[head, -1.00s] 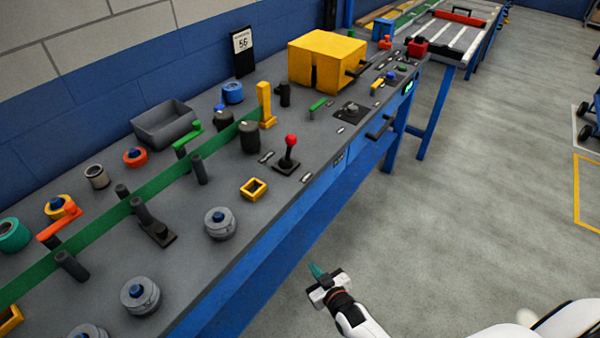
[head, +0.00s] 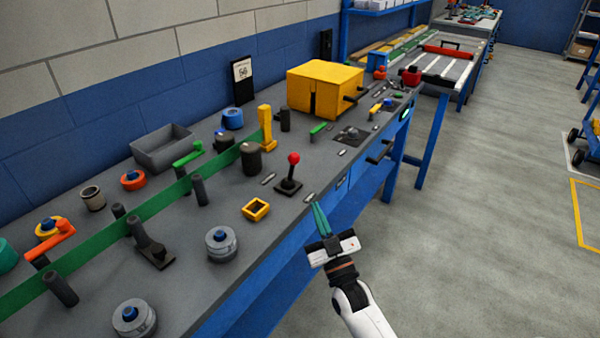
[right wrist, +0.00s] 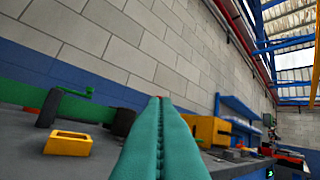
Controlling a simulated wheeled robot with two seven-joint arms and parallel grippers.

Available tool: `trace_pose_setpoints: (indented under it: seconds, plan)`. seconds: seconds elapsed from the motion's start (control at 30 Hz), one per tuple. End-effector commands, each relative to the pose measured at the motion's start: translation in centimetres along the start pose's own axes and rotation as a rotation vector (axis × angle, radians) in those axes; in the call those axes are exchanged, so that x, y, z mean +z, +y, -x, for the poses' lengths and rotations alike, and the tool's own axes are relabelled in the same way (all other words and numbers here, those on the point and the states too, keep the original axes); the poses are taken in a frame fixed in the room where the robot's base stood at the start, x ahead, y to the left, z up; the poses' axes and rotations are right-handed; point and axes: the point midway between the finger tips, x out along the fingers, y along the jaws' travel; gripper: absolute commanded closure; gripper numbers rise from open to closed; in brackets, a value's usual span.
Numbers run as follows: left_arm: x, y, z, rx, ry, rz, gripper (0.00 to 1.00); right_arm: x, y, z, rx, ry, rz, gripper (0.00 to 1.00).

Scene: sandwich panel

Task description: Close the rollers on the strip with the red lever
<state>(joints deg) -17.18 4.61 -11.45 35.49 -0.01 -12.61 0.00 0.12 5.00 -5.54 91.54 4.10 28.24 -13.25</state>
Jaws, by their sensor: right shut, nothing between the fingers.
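The red lever (head: 293,158) is a red ball on a short dark stick in a black base, upright on the grey bench, right of the green strip (head: 170,201). In the right wrist view, the strip (right wrist: 22,95) shows at the left. Dark upright rollers (head: 199,190) stand along the strip on the bench. My right gripper (head: 321,220) is shut and empty, its teal fingers pointing up at the bench's front edge, below and right of the lever, apart from it. In the right wrist view the fingers (right wrist: 160,135) are pressed together. My left gripper is out of view.
A yellow open block (head: 256,209) and a grey round knob (head: 221,244) sit near the front edge. A yellow box (head: 326,88) stands further back, with a yellow post (head: 266,127) nearer. Open floor (head: 470,240) lies to the right.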

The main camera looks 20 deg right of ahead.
Motion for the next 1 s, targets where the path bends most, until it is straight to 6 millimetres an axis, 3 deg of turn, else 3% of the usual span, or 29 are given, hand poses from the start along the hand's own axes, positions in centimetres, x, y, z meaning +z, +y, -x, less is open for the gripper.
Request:
trace_pose_setpoints:
  seconds: [0.47, 0.5, 0.7, 1.0]
  plan:
    - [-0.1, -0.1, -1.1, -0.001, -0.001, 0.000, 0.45, 0.0, 0.1, -9.7, 0.000, -0.004, -0.001, 1.00]
    - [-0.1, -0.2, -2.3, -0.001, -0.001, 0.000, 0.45, -1.1, 0.2, -9.6, 0.001, -0.001, 0.000, 1.00]
    - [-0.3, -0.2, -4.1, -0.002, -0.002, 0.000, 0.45, -2.5, 0.1, -11.3, 0.001, -0.001, 0.000, 1.00]
    - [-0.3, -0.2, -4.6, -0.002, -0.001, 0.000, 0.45, -2.9, 0.0, -12.1, 0.000, 0.000, -0.001, 1.00]
